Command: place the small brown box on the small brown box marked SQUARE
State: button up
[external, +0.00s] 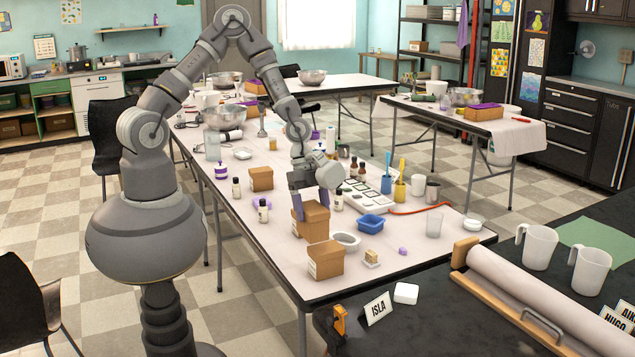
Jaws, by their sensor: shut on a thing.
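My gripper (312,201) points down over the near part of the long white table (388,262). It is shut on a small brown box (316,228), with its purple fingers at the box's upper sides. Whether this box touches the table is hard to tell. A second small brown box (326,262) stands just in front of it, near the table's front edge, with a pale label on its left face. A third brown box (261,179) stands farther back to the left. I cannot read SQUARE on any box.
A grey-white dish (346,241) and a blue tub (370,224) stand right of the held box. A white tray (367,196), cups and brushes crowd the right side. A dark counter (440,315) lies in front.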

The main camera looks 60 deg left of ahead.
jog(key=w+f, duration=0.1)
jog(key=w+d+f+b, duration=0.1)
jog(key=w+f+b, duration=0.1)
jog(key=f, duration=0.1)
jog(key=shift+w+d, duration=0.25)
jog(key=shift+d, duration=0.05)
jog(key=shift+r, duration=0.1)
jog(key=o, duration=1.1)
jog(key=p+v, duration=0.4)
jog(key=v, duration=0.8)
